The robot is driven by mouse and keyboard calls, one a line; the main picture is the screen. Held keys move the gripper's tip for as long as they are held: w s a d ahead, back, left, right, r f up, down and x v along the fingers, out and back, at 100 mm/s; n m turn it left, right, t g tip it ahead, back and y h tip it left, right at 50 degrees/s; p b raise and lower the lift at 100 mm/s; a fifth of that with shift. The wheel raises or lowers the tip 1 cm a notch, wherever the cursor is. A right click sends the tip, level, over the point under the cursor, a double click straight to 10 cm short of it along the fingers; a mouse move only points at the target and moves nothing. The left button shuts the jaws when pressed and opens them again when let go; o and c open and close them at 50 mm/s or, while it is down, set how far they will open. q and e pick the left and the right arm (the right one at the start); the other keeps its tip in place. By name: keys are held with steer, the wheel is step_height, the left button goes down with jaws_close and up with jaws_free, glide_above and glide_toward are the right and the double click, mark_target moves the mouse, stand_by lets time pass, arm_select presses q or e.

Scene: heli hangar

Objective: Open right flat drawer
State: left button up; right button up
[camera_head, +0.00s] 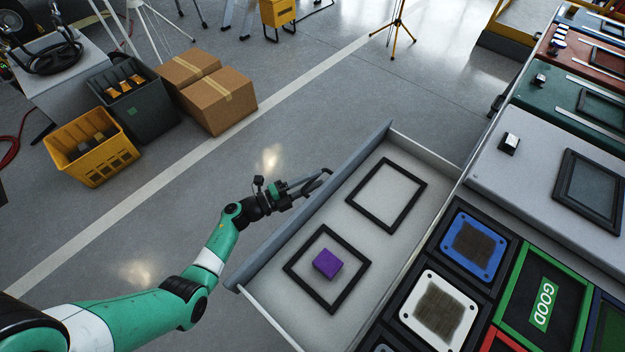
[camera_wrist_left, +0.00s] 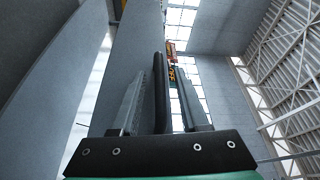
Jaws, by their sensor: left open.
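The flat drawer (camera_head: 408,226) is pulled out from the cabinet in the head view, its grey front panel (camera_head: 372,145) facing left. Inside it are two black square frames, and a purple block (camera_head: 327,263) lies within the nearer one. My left gripper (camera_head: 318,182) is at the outer side of the front panel, its fingers along the panel. In the left wrist view its jaws (camera_wrist_left: 160,118) are open, with a dark upright bar (camera_wrist_left: 161,92), apparently the drawer handle, between them. Contact cannot be told. My right gripper is not in view.
The cabinet top at right carries a blue-framed panel (camera_head: 473,243), a green GOOD panel (camera_head: 520,290) and a grey box (camera_head: 540,200). Cardboard boxes (camera_head: 217,100), a yellow crate (camera_head: 92,160) and a dark crate (camera_head: 150,112) stand at upper left. Floor left of the drawer is clear around my arm.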

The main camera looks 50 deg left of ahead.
arm_select(q)
steer(key=shift+s, duration=0.1)
steer(key=shift+s+a, duration=0.15)
steer(key=shift+s, duration=0.2)
steer(key=p+v, duration=0.3)
steer(key=v, duration=0.7)
steer(key=shift+s, duration=0.4)
